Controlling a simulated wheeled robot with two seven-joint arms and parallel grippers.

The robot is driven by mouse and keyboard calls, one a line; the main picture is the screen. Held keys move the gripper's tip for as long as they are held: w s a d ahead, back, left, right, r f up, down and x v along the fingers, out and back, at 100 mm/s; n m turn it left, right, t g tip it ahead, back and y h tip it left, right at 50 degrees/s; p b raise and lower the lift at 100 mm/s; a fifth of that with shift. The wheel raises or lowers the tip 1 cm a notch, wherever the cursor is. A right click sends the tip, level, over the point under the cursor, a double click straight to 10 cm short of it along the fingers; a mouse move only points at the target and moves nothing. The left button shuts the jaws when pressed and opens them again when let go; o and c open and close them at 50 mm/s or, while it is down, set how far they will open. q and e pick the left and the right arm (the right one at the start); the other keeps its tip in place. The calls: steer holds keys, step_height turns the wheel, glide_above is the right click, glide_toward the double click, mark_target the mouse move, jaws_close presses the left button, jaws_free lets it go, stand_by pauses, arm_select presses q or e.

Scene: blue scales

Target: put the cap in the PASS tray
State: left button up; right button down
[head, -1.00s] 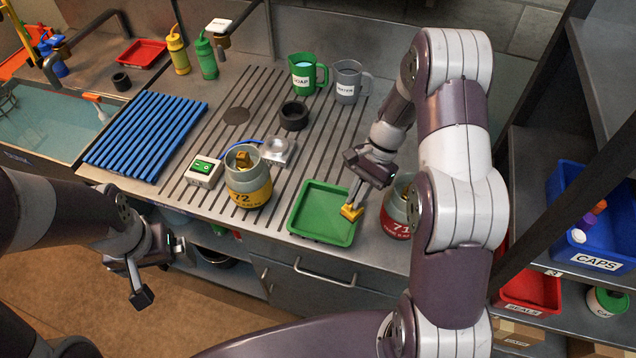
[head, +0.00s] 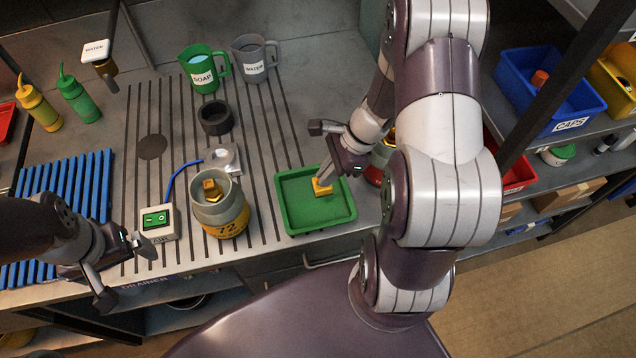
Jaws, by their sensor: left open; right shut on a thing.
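A small yellow cap (head: 323,188) is between the fingers of my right gripper (head: 322,180), which is shut on it. The cap is inside the outline of a green tray (head: 296,222) on the ribbed drainer, near the tray's middle. I cannot tell whether it touches the tray floor. No label shows on the tray. My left gripper (head: 125,272) is open and empty at the lower left, near the drainer's front edge.
A grey and yellow canister marked 72 (head: 222,214) stands left of the tray. A red canister (head: 374,176) is mostly hidden behind my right arm. A blue CAPS bin (head: 540,82) is on the right shelf.

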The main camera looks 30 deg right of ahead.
steer(key=shift+w+a+f, duration=0.25)
steer(key=shift+a+f, duration=0.15)
steer(key=shift+a, duration=0.05)
steer(key=shift+w+a+f, duration=0.2)
steer(key=shift+a+f, duration=0.15)
steer(key=shift+a, duration=0.1)
step_height(320, 180, down, 3)
steer(key=shift+s, duration=0.1)
steer(key=shift+d+f, duration=0.15)
steer(key=shift+f, duration=0.1)
steer(key=shift+f+b, duration=0.2)
steer(key=shift+b, duration=0.2)
steer(key=c, duration=1.2)
jaws_free()
steer(key=shift+c, duration=0.2)
steer(key=shift+r, duration=0.1)
